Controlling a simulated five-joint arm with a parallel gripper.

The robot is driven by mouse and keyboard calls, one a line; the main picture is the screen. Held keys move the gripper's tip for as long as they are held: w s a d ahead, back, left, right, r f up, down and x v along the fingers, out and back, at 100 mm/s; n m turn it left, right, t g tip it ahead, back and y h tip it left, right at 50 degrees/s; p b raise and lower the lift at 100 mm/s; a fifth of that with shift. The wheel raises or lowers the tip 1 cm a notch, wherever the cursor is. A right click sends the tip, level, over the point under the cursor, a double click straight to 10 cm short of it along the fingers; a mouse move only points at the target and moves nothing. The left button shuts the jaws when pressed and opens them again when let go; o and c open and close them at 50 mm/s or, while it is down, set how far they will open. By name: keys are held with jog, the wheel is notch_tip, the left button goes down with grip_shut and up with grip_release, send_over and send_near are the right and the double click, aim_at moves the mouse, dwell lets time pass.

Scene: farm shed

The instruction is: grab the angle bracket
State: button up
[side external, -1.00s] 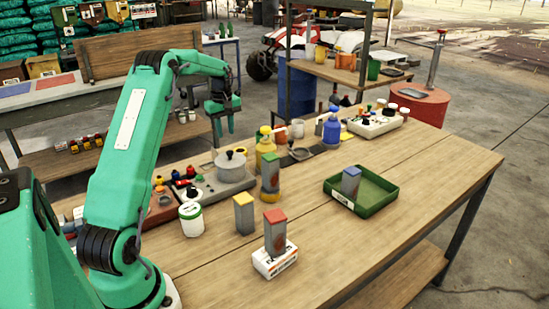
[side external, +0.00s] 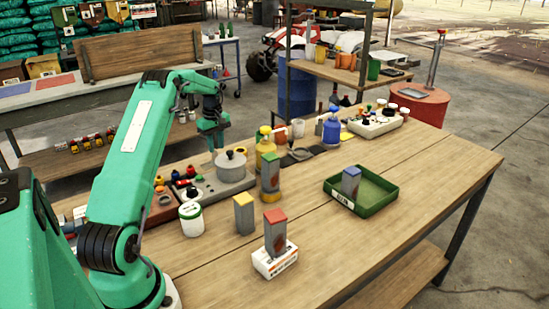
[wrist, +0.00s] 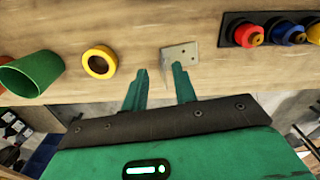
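The angle bracket (wrist: 181,52) is a light grey metal piece with small holes, lying on the wooden table in the wrist view. One plate is flat and the other, seen nearly edge-on, points toward my gripper. My gripper (wrist: 159,70) is open, with its two green fingers apart. The bracket is just past the fingertips, nearer the right finger, and its edge-on plate shows between the fingers. I cannot tell whether they touch. In the side external view my gripper (side external: 213,146) points down behind the grey pot; I cannot make out the bracket there.
In the wrist view, a yellow ring (wrist: 99,62) and a green cup (wrist: 34,75) lie left of the bracket. A dark strip with coloured knobs (wrist: 270,32) is at the right. In the side external view, a grey pot (side external: 231,165) stands near my gripper.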

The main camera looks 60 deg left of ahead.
jog(key=shift+f, duration=0.1)
jog(key=shift+s+f, duration=0.1)
jog(key=shift+f, duration=2.4)
jog(key=shift+c, duration=0.2)
grip_shut()
